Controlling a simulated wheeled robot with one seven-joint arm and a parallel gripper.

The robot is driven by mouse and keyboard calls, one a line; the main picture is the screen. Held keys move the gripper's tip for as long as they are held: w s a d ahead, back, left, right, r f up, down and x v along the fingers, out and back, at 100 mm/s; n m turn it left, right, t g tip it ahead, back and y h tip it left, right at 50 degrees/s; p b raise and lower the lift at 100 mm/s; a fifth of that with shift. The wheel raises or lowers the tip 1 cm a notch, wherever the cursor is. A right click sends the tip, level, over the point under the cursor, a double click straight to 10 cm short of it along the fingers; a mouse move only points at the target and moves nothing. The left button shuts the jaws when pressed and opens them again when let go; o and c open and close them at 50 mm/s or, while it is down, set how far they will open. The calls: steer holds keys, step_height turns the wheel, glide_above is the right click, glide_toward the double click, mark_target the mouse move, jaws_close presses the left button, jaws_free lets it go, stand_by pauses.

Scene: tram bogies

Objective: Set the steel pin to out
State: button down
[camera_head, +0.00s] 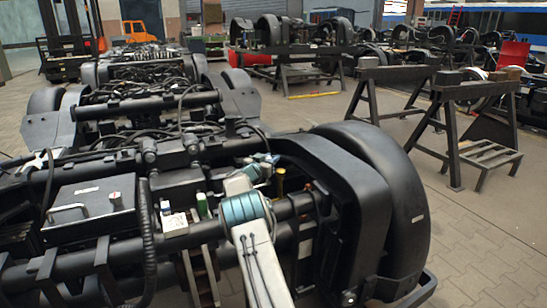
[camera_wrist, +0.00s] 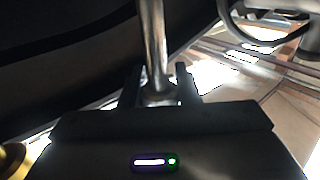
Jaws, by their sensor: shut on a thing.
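The steel pin (camera_wrist: 152,40) is a shiny, bare metal rod in the wrist view. It runs from the top edge down between the two dark fingers of my gripper (camera_wrist: 157,82). The gripper is shut on the pin near its lower visible end, with one finger on each side. The pin's upper end lies outside the wrist view, so I cannot tell how far out it sits. In the head view my arm reaches into the near bogie (camera_head: 130,165), beside its black wheel cover. There I cannot make out the fingers or the pin.
A large dark curved surface (camera_wrist: 60,60) fills the left of the wrist view, close to the gripper. A brass-coloured part (camera_wrist: 12,160) shows at lower left. Trestles (camera_head: 455,130) stand right on open paving.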

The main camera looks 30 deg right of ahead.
steer(key=c, duration=1.5)
jaws_free()
steer(key=shift+d, duration=0.2)
steer(key=o, duration=0.4)
steer(key=shift+s+d, duration=0.1)
steer(key=shift+d, duration=0.05)
steer(key=shift+a, duration=0.2)
steer(key=shift+a, duration=0.4)
steer(key=p+v, duration=0.2)
steer(key=v, duration=0.4)
steer(key=shift+s+a, duration=0.25)
steer(key=shift+s, duration=0.05)
